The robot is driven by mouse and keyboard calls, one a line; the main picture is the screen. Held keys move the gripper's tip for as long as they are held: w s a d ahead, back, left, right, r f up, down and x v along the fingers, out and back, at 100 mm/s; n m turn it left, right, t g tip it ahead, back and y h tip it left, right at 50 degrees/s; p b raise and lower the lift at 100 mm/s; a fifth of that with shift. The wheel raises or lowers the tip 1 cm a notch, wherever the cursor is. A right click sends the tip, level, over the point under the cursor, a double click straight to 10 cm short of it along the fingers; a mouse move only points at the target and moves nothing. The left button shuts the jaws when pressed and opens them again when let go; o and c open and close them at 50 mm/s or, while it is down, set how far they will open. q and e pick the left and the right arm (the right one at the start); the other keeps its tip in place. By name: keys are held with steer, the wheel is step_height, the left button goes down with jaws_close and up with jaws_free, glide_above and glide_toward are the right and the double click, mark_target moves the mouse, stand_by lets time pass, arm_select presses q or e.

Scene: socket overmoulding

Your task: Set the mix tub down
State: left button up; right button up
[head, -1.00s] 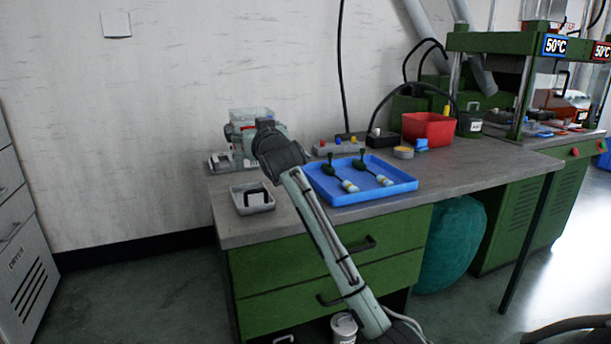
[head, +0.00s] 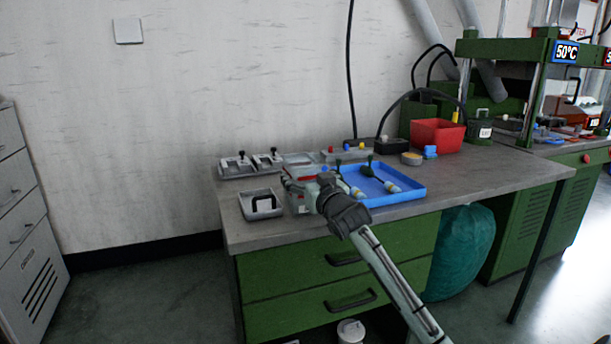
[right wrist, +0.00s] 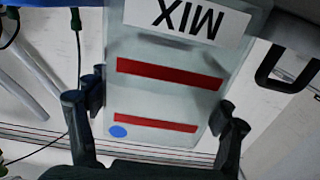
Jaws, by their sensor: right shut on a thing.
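The mix tub (head: 301,201) is a pale, translucent box with red stripes. My left gripper is not in view.
Two grey fixtures with black knobs (head: 252,163) stand behind the tub. The blue tray holds two dark-green-handled tools (head: 383,178). The bench's front right (head: 490,175) is clear.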

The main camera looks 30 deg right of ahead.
steer(key=shift+r, duration=0.1)
steer(key=o, duration=1.2)
steer(key=shift+c, duration=0.2)
